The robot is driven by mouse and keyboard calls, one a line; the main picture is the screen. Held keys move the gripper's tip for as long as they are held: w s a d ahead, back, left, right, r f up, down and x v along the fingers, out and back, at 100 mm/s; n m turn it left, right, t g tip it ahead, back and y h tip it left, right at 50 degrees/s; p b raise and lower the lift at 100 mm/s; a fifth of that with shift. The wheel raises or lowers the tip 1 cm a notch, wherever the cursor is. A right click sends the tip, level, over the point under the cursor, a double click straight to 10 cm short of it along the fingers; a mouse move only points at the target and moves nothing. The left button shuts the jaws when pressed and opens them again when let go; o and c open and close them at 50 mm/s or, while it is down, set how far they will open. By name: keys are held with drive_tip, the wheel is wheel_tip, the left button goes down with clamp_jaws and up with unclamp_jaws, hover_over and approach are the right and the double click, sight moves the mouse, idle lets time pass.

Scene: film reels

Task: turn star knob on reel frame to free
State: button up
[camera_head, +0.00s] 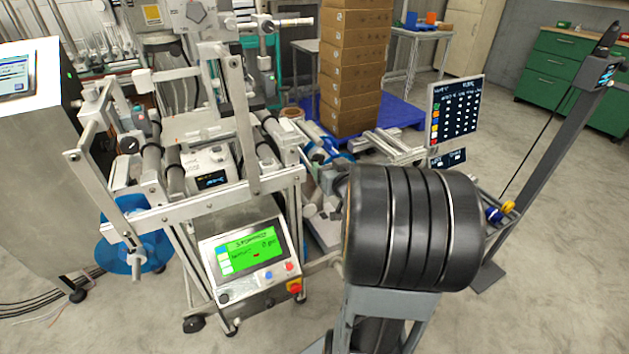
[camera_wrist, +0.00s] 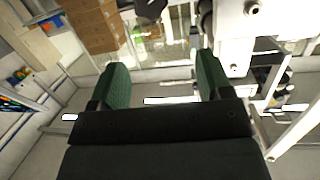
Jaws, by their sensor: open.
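My gripper (camera_wrist: 162,75) shows in the wrist view. Its two green-padded fingers are wide apart with nothing between them. In the head view I cannot make out my gripper; a large black ribbed cylinder hides part of the scene. The metal reel frame (camera_head: 160,212) stands at left in the head view, with rollers and blue reels; one blue reel (camera_head: 133,262) is low at its left.
A control box (camera_head: 243,262) with a lit green screen is on the frame's front. A stack of cartons (camera_head: 352,65) stands on a blue pallet (camera_head: 398,110) behind. A dark display panel (camera_head: 457,112) and a slanted grey post (camera_head: 560,150) stand at right. Floor at lower left is mostly clear.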

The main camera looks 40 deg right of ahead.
drive_tip(key=t+y+b, duration=0.1)
drive_tip(key=t+b, duration=0.1)
drive_tip(key=b, duration=0.1)
approach(319, 161)
drive_tip(key=shift+y, duration=0.3)
drive_tip(key=w+b, duration=0.1)
drive_tip(key=w, duration=0.3)
drive_tip(key=w+d+b, duration=0.1)
drive_tip(key=w, duration=0.3)
drive_tip(key=w+d+b, duration=0.1)
drive_tip(key=w, duration=0.3)
drive_tip(key=shift+w+d+f, duration=0.15)
drive_tip(key=shift+w+f, duration=0.05)
drive_tip(key=shift+w, duration=0.15)
drive_tip(key=shift+c, duration=0.2)
